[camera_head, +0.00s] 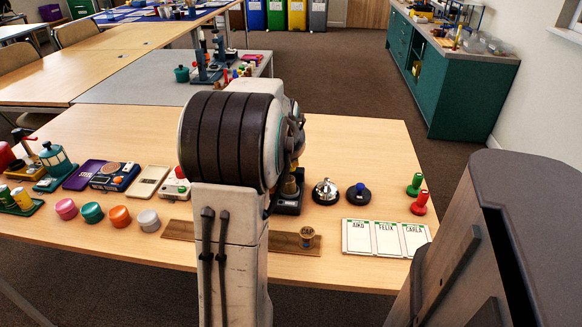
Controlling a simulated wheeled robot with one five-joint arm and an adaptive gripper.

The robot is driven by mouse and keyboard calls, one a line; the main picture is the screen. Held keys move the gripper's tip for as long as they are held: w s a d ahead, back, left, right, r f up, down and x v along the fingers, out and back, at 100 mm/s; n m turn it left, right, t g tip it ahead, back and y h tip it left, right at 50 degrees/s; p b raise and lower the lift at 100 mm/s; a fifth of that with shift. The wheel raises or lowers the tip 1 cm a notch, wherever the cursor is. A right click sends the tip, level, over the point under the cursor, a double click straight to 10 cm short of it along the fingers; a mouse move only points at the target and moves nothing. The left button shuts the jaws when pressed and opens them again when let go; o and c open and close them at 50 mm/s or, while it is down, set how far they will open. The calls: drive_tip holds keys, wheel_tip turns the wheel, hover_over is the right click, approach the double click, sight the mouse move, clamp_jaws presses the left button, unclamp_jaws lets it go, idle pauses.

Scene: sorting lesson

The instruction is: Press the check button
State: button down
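A round dark button with a blue dome (359,192) sits on the wooden table, right of a silver call bell (325,191). No label reading "check" can be made out, so I cannot tell for sure whether the blue-topped one is the check button. My own pale arm with its dark ribbed joint fills the middle of the view and hides part of the table. My gripper is hidden behind the arm, and its fingers do not show. A dark box (287,207) with a brass-coloured part above it shows partly at the arm's right edge.
Name cards (386,238) lie at the right front, with a green stamp (414,185) and a red stamp (419,203) behind. A wooden strip (284,241) runs along the front edge.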

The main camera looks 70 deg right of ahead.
sight(289, 166)
drive_tip(key=shift+f+b, duration=0.45)
drive_tip(key=shift+f, duration=0.05)
idle(0.6)
drive_tip(key=shift+r, duration=0.2)
drive_tip(key=shift+r+p, duration=0.7)
drive_tip(key=shift+r, duration=0.05)
drive_tip(key=shift+r, duration=0.15)
drive_tip(key=shift+r+p, duration=2)
drive_tip(key=shift+r, duration=0.35)
drive_tip(key=shift+w, duration=0.1)
